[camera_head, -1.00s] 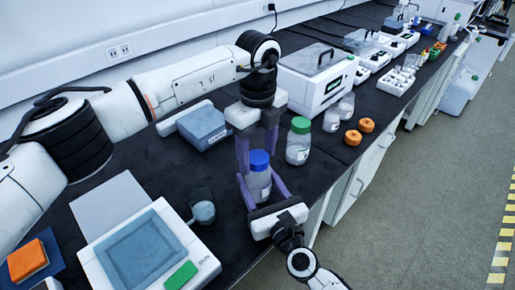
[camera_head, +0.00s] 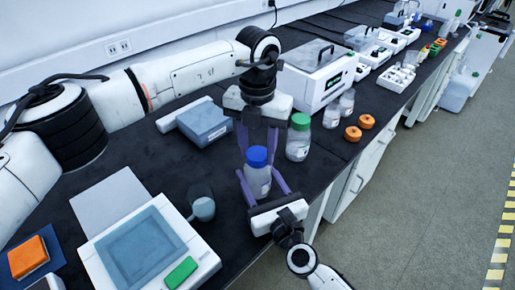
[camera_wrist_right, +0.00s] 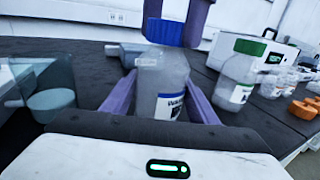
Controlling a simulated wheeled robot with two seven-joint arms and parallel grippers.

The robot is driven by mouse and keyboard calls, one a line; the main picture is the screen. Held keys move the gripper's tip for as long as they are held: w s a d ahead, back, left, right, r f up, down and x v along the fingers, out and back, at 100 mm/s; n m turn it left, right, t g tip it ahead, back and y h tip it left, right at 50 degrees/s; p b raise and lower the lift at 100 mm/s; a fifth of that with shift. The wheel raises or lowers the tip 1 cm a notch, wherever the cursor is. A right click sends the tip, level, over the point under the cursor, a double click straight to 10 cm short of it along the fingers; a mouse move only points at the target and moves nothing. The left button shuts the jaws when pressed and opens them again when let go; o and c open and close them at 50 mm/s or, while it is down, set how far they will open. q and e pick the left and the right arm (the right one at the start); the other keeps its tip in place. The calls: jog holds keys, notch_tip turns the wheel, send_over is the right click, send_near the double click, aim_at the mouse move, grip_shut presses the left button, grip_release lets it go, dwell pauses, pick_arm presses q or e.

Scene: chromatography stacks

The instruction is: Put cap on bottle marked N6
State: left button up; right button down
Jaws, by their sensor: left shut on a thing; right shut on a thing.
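A clear bottle (camera_head: 258,185) with a white label stands upright between the purple fingers of my right gripper (camera_head: 263,186), which is shut on it. The bottle also shows in the right wrist view (camera_wrist_right: 163,90); its label is too blurred to read. A blue cap (camera_head: 256,157) sits at the bottle's mouth. My left gripper (camera_head: 257,150) points down from above, shut on the cap; its fingers flank the cap at the top of the right wrist view (camera_wrist_right: 178,30). Whether the cap is seated on the neck or just above it I cannot tell.
A green-capped bottle (camera_head: 298,140) stands close on the right, with two smaller bottles and two orange caps (camera_head: 353,134) beyond. A white-framed device (camera_head: 150,250) and a small beaker (camera_head: 203,208) lie left. A blue-grey box (camera_head: 204,123) is behind. The bench's front edge is near.

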pick_arm(q)
jog(key=m, duration=0.4)
jog(key=shift+m, duration=0.4)
jog(key=m, duration=0.8)
jog(key=shift+m, duration=0.4)
jog(key=m, duration=0.4)
jog(key=shift+m, duration=0.3)
jog(key=o, duration=1.2)
jog(key=shift+r, duration=0.1)
notch_tip(320, 180, up, 12)
jog(key=shift+f, duration=0.1)
